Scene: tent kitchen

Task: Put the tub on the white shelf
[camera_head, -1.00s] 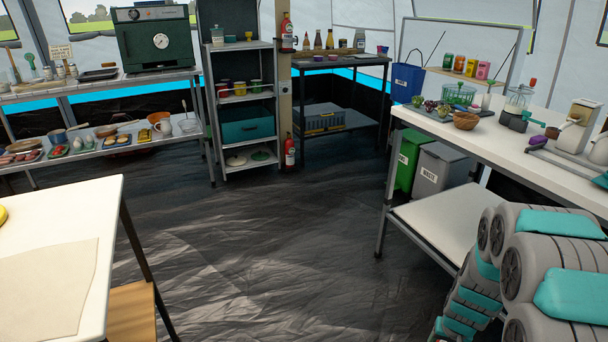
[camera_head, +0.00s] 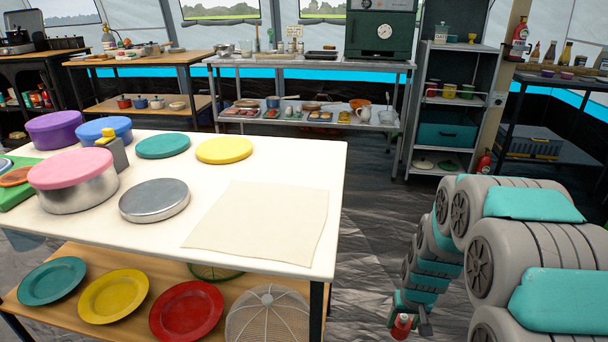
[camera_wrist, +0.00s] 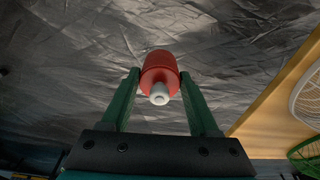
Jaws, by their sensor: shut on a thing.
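My gripper (camera_wrist: 160,76) is shut on a red rounded container (camera_wrist: 159,66) with a pale round tip; its green fingers lie on either side of it in the wrist view. In the head view the red container (camera_head: 402,326) hangs low at the bottom edge, below my arm, over the dark floor. I cannot tell for sure that it is the tub. A pale grey-white shelf unit (camera_head: 458,47) stands at the back right with several small coloured tubs (camera_head: 449,91) on a middle board. My gripper is well in front of it.
A white-topped table (camera_head: 300,165) with a pale sheet, plates and round tins fills the left front; its wooden lower shelf (camera_head: 255,255) lies close left of my gripper. A long steel table (camera_head: 330,62) stands behind. Dark floor (camera_head: 370,205) is open between them.

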